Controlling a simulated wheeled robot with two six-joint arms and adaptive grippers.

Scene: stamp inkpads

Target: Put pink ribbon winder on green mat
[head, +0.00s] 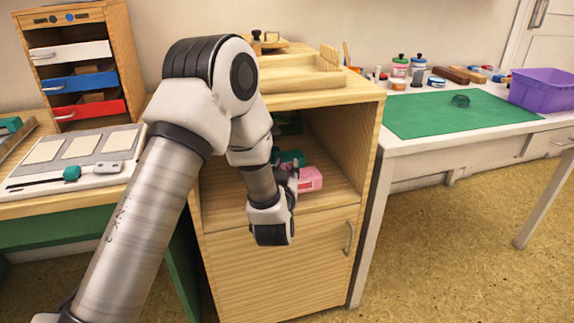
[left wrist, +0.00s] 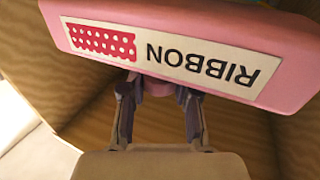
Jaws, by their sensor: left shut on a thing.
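The pink ribbon winder (head: 311,180) is in the open compartment of the wooden cabinet, at the right of my left gripper (head: 291,178). In the left wrist view the winder (left wrist: 285,98) fills the top, with a white label reading RIBBON upside down and a red dotted strip. My left gripper (left wrist: 158,92) is shut on a pink part below the label; the exact contact is partly hidden. The green mat (head: 425,120) lies flat on the white table at the right. My right gripper is not in view.
A teal item (head: 290,157) sits behind the winder in the compartment (head: 345,135). The mat's front is clear.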

